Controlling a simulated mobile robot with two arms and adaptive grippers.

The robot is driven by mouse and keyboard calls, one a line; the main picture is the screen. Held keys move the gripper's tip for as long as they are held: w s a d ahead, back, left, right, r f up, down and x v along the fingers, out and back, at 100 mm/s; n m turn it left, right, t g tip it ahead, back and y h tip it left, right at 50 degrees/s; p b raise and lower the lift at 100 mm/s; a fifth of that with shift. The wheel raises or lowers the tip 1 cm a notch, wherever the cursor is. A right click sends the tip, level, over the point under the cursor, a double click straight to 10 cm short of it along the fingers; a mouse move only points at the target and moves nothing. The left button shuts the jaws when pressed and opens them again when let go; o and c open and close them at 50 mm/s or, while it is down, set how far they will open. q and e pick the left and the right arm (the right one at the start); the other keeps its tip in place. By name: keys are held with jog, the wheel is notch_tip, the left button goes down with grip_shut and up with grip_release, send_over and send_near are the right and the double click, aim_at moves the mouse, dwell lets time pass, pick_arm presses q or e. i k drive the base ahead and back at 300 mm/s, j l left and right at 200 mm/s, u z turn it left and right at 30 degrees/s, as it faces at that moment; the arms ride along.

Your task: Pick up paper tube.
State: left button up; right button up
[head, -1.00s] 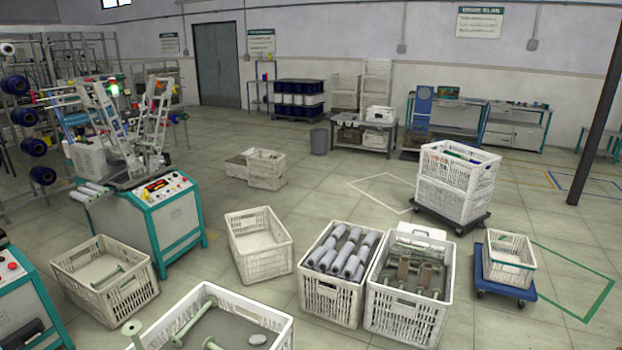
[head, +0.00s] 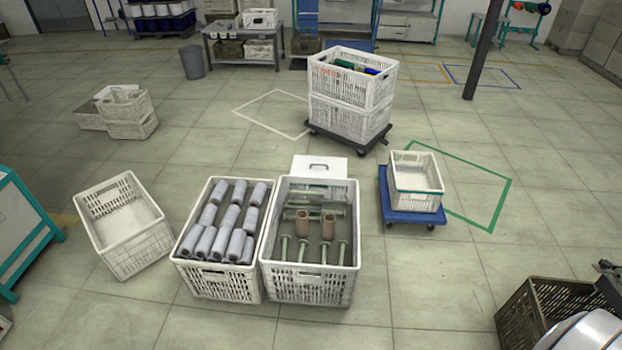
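Two brown, upright tubes that look like paper tubes stand in the right white crate (head: 312,287): one left (head: 302,225) and one right (head: 328,227). They are close together among pale green spools (head: 284,246). Grey-white tubes (head: 221,241) lie in rows in the crate (head: 217,285) beside it, to the left. My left gripper is not in view. A dark, jointed part at the lower right edge, above a white rounded body, may be my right gripper; it is cut off, far from the brown tubes, and its fingers cannot be made out.
An empty white crate (head: 140,254) stands at left. A blue dolly (head: 408,217) with a small crate (head: 416,178) is at right, and stacked crates (head: 350,119) stand behind. A dark brown crate (head: 520,325) is at lower right. The floor between is clear.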

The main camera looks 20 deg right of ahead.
aim_at(329, 219)
jog(key=i+l, duration=0.35)
jog(key=i, duration=0.15)
jog(key=i+l, duration=0.35)
jog(key=i+l+z, duration=0.1)
jog(key=i+l, duration=0.25)
jog(key=i, duration=0.25)
